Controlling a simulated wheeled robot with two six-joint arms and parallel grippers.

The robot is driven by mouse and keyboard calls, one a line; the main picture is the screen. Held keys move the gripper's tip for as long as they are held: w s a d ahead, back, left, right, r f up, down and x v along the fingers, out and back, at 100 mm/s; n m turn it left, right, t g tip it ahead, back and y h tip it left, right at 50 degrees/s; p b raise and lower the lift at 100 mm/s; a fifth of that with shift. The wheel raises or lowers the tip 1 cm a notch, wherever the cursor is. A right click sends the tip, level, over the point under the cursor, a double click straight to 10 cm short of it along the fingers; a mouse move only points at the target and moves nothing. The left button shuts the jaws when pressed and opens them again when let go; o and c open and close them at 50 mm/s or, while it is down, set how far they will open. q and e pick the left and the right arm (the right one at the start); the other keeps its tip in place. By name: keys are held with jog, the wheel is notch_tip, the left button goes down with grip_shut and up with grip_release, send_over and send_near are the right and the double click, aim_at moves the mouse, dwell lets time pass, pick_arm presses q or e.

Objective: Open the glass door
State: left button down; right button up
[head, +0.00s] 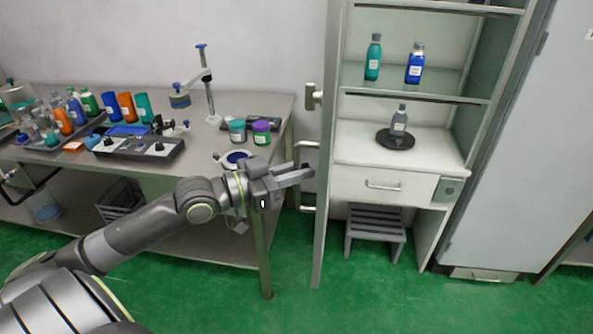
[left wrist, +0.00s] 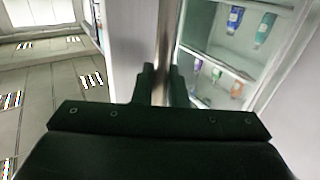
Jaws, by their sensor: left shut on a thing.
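The glass door (head: 323,200) belongs to the white cabinet and shows nearly edge-on in the head view, swung out from the cabinet front at its left side. Its metal bar handle (head: 308,145) is on the door's left face. My left gripper (head: 304,172) is at this handle. In the left wrist view my left gripper's fingers (left wrist: 161,85) are on both sides of the upright handle bar (left wrist: 164,40), shut on it. The fingers hide part of the bar. My right gripper is not in view.
The cabinet shelves hold a teal bottle (head: 373,58) and a blue bottle (head: 415,63); a grey bottle (head: 399,121) stands on a dark round base. A workbench (head: 270,103) with bottles and instruments is at left. A grey step stool (head: 375,222) stands under the drawer. Green floor is clear in front.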

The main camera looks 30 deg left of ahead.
pick_arm(q)
jog(key=c, duration=1.5)
grip_release()
jog(key=shift+c, duration=0.2)
jog(key=p+v, duration=0.8)
jog(key=v, duration=0.9)
jog(key=shift+s, duration=0.2)
